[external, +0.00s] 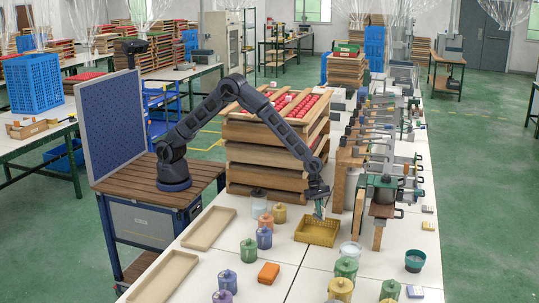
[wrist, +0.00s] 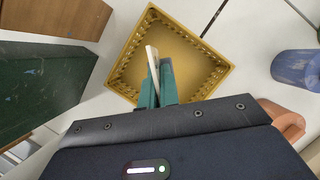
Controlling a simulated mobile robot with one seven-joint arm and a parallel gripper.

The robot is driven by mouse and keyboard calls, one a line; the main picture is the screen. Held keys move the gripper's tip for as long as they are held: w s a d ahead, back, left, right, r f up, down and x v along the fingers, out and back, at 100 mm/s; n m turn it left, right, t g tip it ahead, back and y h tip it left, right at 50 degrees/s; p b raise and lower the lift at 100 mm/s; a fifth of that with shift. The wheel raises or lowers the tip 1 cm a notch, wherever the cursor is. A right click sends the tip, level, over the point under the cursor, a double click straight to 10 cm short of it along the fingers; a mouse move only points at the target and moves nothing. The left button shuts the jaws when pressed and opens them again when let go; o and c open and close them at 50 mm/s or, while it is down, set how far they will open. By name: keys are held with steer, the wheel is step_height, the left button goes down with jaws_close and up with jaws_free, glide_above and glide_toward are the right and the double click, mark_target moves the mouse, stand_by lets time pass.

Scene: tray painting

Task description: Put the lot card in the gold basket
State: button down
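The gold basket (external: 314,239) is a shallow square tray on the white table in the external view, and it fills the upper middle of the wrist view (wrist: 190,45). My gripper (external: 320,214) points down over the basket. Its teal fingers (wrist: 160,82) are close together in the wrist view, with the lot card (wrist: 152,62), a thin pale piece seen nearly edge-on, between them. The card's far end sticks out past the fingertips, over the basket's inside. I cannot tell whether it touches the basket floor.
A stack of wooden trays (external: 262,155) stands behind the basket. Clamps (external: 383,190) stand to its right. Lidded jars (external: 264,237) and an orange block (external: 269,273) lie to the left and front. The table just in front of the basket is clear.

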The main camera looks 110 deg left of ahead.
step_height(320, 180, down, 9)
steer(key=shift+r, duration=0.1)
stand_by(0.4)
steer(key=shift+f, duration=0.2)
steer(key=c, duration=1.6)
jaws_free()
steer(key=shift+c, duration=0.2)
